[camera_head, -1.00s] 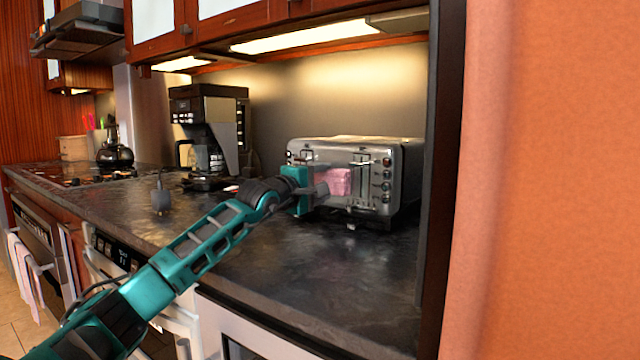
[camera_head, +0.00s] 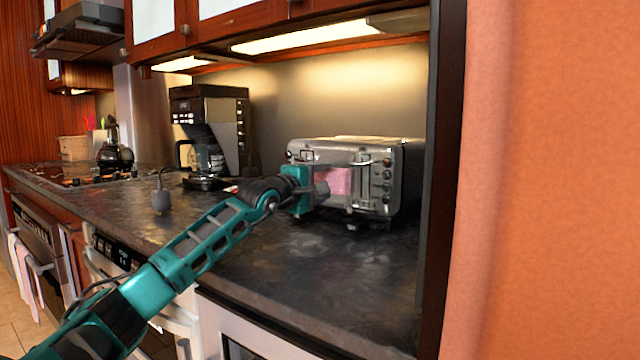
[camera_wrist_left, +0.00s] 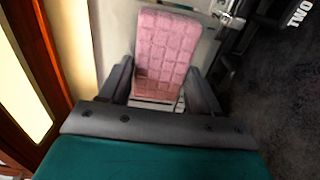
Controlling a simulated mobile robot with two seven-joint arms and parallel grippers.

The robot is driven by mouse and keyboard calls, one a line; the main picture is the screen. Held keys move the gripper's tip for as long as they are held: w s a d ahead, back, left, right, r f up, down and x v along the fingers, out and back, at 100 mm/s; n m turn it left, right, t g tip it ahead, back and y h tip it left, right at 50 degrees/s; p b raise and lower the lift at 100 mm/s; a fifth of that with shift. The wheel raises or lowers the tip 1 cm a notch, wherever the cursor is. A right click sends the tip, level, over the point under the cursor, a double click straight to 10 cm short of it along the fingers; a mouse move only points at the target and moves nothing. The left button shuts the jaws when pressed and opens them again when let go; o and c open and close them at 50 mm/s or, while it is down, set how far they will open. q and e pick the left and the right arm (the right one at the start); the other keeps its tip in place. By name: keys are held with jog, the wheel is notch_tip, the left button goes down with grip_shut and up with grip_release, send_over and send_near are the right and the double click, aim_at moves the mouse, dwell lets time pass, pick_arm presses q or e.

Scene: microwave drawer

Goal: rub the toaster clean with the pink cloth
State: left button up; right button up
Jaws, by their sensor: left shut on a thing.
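The silver toaster (camera_head: 376,188) stands on the dark counter near its right end, with levers and knobs on its front. My left gripper (camera_head: 322,187) is at the toaster's front, shut on the pink cloth (camera_head: 338,181). The cloth is a quilted pink pad held up against or just before the toaster's front face; I cannot tell whether it touches. In the left wrist view the cloth (camera_wrist_left: 165,52) sits between the two grey fingers (camera_wrist_left: 158,88), with part of the toaster (camera_wrist_left: 204,48) behind it. My right gripper is not in view.
A coffee maker (camera_head: 210,130) stands left of the toaster, with a small dark grey object (camera_head: 160,199) nearer the front. A kettle (camera_head: 114,155) is by the stove. The counter (camera_head: 340,275) in front of the toaster is clear. A tall panel and orange wall (camera_head: 550,180) close the right side.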

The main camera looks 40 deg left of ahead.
pick_arm(q)
jog(key=shift+r, duration=0.4)
jog(key=shift+r, duration=0.1)
jog(key=shift+r, duration=0.25)
jog(key=shift+d, duration=0.1)
jog(key=shift+f, duration=0.1)
jog(key=shift+s+f, duration=0.1)
jog(key=shift+s, duration=0.15)
jog(key=shift+s+f+b, duration=0.1)
jog(key=shift+s+b, duration=0.7)
jog(key=shift+b, duration=0.4)
jog(key=shift+s+d+b, duration=0.15)
jog(key=shift+s+b, duration=0.1)
jog(key=shift+s, duration=1.15)
jog(key=shift+s+d+b, duration=0.1)
jog(key=shift+s+b, duration=0.1)
jog(key=shift+s, duration=1.15)
